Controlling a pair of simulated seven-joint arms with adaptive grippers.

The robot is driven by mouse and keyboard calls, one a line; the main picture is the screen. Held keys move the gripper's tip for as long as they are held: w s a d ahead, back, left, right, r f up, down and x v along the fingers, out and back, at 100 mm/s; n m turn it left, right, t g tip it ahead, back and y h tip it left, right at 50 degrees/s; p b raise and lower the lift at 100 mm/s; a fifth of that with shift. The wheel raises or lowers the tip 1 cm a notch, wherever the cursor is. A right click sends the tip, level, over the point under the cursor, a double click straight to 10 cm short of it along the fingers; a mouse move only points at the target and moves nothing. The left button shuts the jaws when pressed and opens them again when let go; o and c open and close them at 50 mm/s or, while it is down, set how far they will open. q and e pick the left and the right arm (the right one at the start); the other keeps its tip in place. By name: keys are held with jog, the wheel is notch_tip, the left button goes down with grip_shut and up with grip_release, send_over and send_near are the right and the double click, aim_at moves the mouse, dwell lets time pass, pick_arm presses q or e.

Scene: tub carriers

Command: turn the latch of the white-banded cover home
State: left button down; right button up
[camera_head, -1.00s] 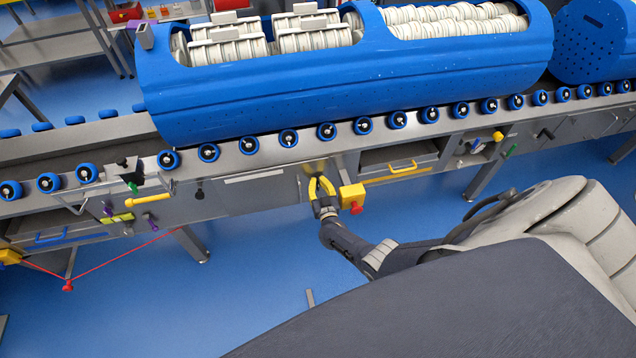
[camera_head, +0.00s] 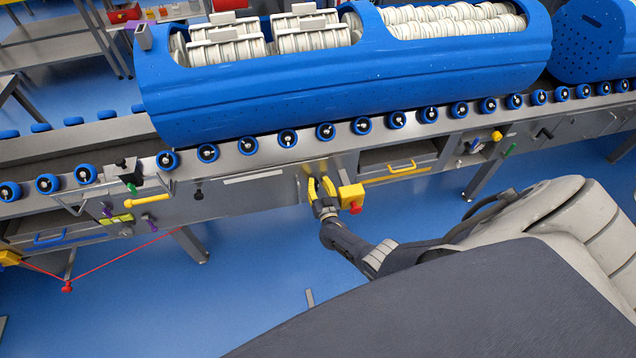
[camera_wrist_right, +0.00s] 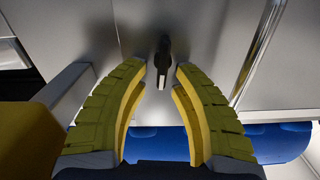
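My right gripper (camera_head: 320,184) is at the conveyor's grey metal front, below the rollers. Its yellow fingers are open in the right wrist view (camera_wrist_right: 162,78). A small black latch (camera_wrist_right: 162,52) with a pale lower end stands out from the metal panel between the fingertips. A gap shows on each side of it, so the fingers do not grip it. In the head view the gripper hides this latch. A pale band (camera_head: 255,176) lies on the front to the left of the gripper; I cannot tell whether it belongs to the same cover. My left gripper is not in view.
A yellow box with a red button (camera_head: 352,197) sits just right of my right gripper. A drawer with a yellow handle (camera_head: 402,165) is farther right. A blue tub (camera_head: 240,105) with white rolls rests on the rollers above. The blue floor below is open.

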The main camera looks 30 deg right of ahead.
jog(key=shift+o, duration=1)
jog(key=shift+r, duration=0.1)
jog(key=v, duration=1.2)
jog(key=shift+c, duration=0.3)
